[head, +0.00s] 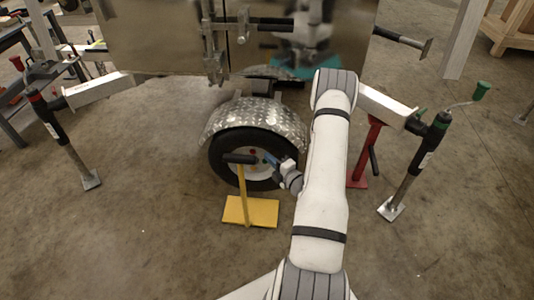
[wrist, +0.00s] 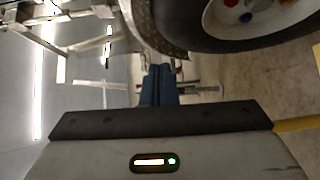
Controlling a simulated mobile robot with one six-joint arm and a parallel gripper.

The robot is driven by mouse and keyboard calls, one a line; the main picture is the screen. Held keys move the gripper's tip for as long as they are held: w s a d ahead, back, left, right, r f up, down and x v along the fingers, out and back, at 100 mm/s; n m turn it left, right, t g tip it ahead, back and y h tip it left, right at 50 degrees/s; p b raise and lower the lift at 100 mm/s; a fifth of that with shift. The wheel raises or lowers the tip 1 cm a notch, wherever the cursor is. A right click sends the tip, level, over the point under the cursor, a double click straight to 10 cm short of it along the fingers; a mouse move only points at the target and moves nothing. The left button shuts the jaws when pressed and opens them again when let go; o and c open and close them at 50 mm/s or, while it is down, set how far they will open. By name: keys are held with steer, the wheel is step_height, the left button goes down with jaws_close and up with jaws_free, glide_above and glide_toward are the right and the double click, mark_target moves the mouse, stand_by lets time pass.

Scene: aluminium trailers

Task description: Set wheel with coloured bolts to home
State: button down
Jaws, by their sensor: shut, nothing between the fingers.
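The wheel (head: 222,168) has a black tyre and a pale hub under a chequer-plate fender (head: 250,113) on the trailer. In the head view a red bolt (head: 252,152) shows on the hub; my gripper and a black handle hide part of it. In the wrist view the wheel (wrist: 270,22) is cut off at the top right, with a red bolt (wrist: 231,3) and a blue bolt (wrist: 246,17) on its hub. My gripper (head: 269,158) has blue fingers, shut and empty, in front of the hub's right side. The fingers (wrist: 158,72) also show in the wrist view, beside the tyre.
A yellow stand (head: 250,212) with a black handle (head: 239,158) stands on the floor before the wheel. A red stand (head: 358,183) and a green-handled jack (head: 435,135) are at right. Another jack (head: 60,125) stands at left. Floor at the lower left is clear.

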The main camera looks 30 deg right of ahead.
steer(key=w+b, duration=0.1)
steer(key=w, duration=0.2)
steer(key=w+b, duration=0.1)
steer(key=w, duration=0.6)
steer(key=shift+w+f+b, duration=0.25)
steer(key=shift+w+b, duration=0.05)
steer(key=shift+b, duration=0.1)
steer(key=shift+w+d, duration=0.35)
steer(key=shift+w, duration=0.1)
